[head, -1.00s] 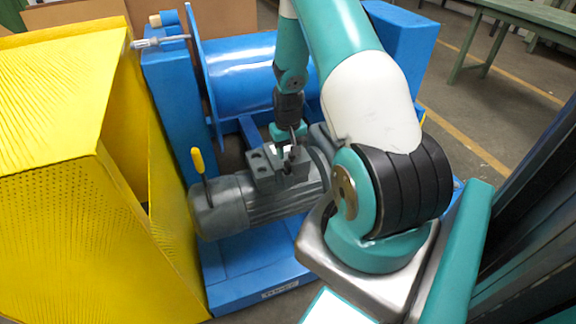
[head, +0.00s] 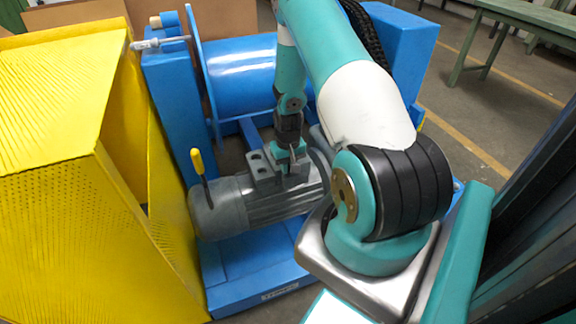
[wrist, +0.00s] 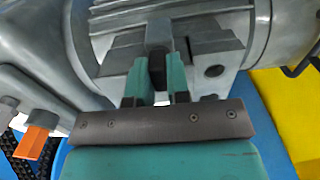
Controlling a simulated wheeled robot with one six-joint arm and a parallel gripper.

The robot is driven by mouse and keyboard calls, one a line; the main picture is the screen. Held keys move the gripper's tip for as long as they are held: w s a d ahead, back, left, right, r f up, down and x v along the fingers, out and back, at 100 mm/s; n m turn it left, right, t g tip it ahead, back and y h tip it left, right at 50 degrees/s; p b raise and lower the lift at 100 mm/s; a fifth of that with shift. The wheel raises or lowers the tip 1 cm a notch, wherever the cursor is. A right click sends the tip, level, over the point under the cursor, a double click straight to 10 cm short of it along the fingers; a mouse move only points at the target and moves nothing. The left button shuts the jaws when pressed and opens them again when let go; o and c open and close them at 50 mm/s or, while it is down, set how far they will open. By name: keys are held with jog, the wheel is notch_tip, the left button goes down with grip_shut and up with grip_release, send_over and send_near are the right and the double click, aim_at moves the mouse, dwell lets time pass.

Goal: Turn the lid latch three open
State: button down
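The grey motor (head: 255,205) lies on a blue base, with a grey box (head: 262,168) on its top. In the head view my gripper (head: 289,165) points down at the right part of this box, and its fingertips are hard to make out. In the wrist view my teal fingers (wrist: 159,75) stand on either side of a small dark upright piece, seemingly the lid latch (wrist: 157,68), at the middle of the grey box (wrist: 125,62). The fingers are close together and appear to touch it on both sides. The latch's lower part is hidden.
A lever with a yellow handle (head: 197,161) rises from the motor's left end. A large yellow guard (head: 70,200) stands at the left, and a blue drum (head: 240,80) behind. The wrist view shows an orange piece (wrist: 36,140) and black chain (wrist: 28,168) at lower left.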

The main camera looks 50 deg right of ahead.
jog(key=shift+m, duration=0.3)
jog(key=m, duration=0.3)
jog(key=shift+w+a+m, duration=0.1)
jog(key=shift+m, duration=0.2)
jog(key=m, duration=0.4)
jog(key=shift+m+p, duration=0.3)
jog(key=shift+p, duration=0.05)
jog(key=m, duration=0.4)
jog(key=shift+w+a, duration=0.1)
jog(key=shift+w, duration=0.05)
jog(key=shift+w+m, duration=0.15)
jog(key=shift+m, duration=2.35)
jog(key=c, duration=1.1)
grip_release()
